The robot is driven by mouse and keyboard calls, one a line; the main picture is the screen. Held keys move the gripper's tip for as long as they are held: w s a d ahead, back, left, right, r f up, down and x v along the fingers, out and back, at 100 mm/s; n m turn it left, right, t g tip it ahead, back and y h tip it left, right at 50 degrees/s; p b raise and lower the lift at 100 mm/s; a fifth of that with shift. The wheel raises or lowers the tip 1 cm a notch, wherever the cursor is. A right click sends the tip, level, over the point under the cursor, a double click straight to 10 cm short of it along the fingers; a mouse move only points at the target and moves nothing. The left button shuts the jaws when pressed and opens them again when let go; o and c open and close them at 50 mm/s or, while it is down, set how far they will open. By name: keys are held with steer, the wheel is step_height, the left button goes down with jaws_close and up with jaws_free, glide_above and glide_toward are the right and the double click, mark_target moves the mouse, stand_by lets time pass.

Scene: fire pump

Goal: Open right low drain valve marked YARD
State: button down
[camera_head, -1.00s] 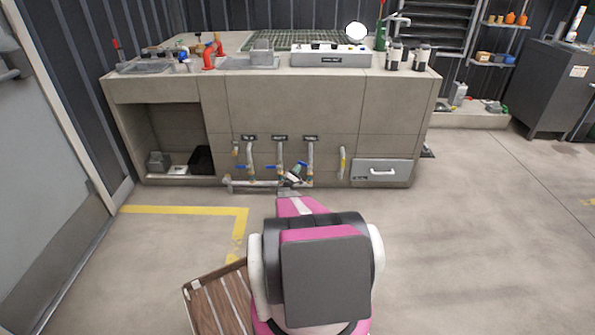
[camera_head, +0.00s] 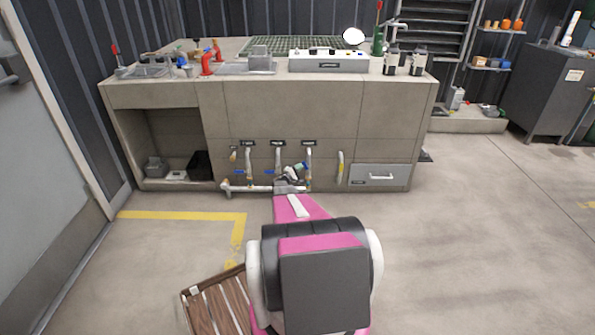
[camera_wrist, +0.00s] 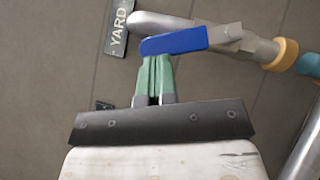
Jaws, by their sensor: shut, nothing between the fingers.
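The blue lever handle (camera_wrist: 185,41) of a valve lies across the upper middle of the wrist view, fixed to a silver pipe fitting at its right. A dark plate marked YARD (camera_wrist: 119,28) is on the panel to its upper left. My gripper (camera_wrist: 156,60) is shut and empty, its green fingertips at the lower edge of the handle; I cannot tell whether they touch it. In the head view my gripper (camera_head: 296,170) is at the right pipe (camera_head: 309,157) of the low row and hides that valve's handle.
Two other valve pipes (camera_head: 278,158) stand to the left above a horizontal manifold pipe (camera_head: 240,188). A curved pipe (camera_head: 340,168) and a drawer (camera_head: 379,176) are to the right. The counter (camera_head: 290,105) rises above.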

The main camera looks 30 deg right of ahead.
mark_target(305, 163)
steer(key=m+y, duration=0.1)
steer(key=s+d+r+m, duration=0.1)
steer(key=shift+d+r+m+g+y, duration=0.15)
steer(key=shift+r+m+g+y, duration=0.15)
steer(key=shift+g+y, duration=0.1)
steer(key=shift+s+d+r, duration=0.1)
steer(key=shift+s+d, duration=0.05)
steer(key=shift+d, duration=0.3)
